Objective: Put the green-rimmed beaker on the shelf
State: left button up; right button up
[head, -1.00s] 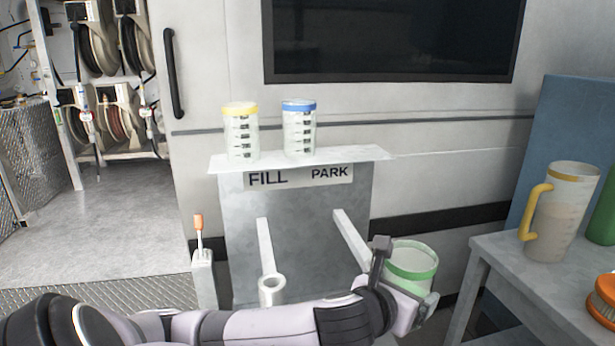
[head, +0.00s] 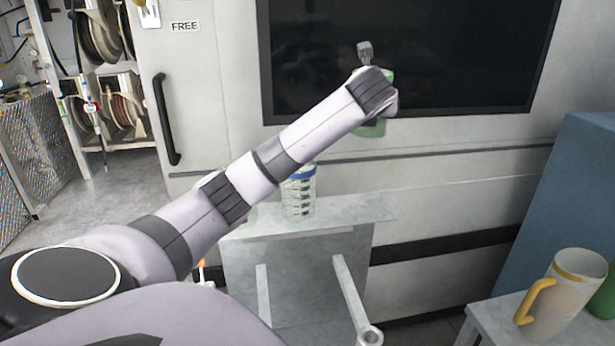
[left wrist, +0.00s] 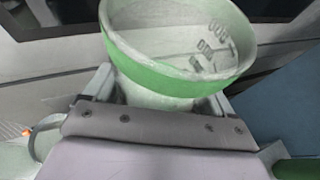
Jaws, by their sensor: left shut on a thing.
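My left gripper (head: 375,88) is raised high in front of the dark panel in the head view. It is shut on the green-rimmed beaker (head: 371,129), which is mostly hidden behind the gripper there. In the left wrist view the beaker's wide green rim (left wrist: 165,78) and dark scale marks show, with a finger on each side of it. The pale shelf (head: 352,209) lies below and apart from the held beaker. A blue-rimmed beaker (head: 298,200) stands upright on the shelf. The yellow-rimmed beaker is almost wholly hidden behind my left arm. My right gripper is not in view.
The right part of the shelf top is bare. A dark panel (head: 440,60) is on the wall behind. A yellow-handled jug (head: 565,295) stands on a side table (head: 490,312) at the lower right.

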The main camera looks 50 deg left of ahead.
pick_arm(q)
jog(key=shift+a+f, duration=0.15)
jog(key=shift+f, duration=0.05)
notch_tip(320, 180, down, 19)
dwell(0.4)
jog(key=shift+f, duration=0.1)
jog(key=o, duration=1.1)
jog(key=shift+f, duration=0.1)
jog(key=v, duration=1.2)
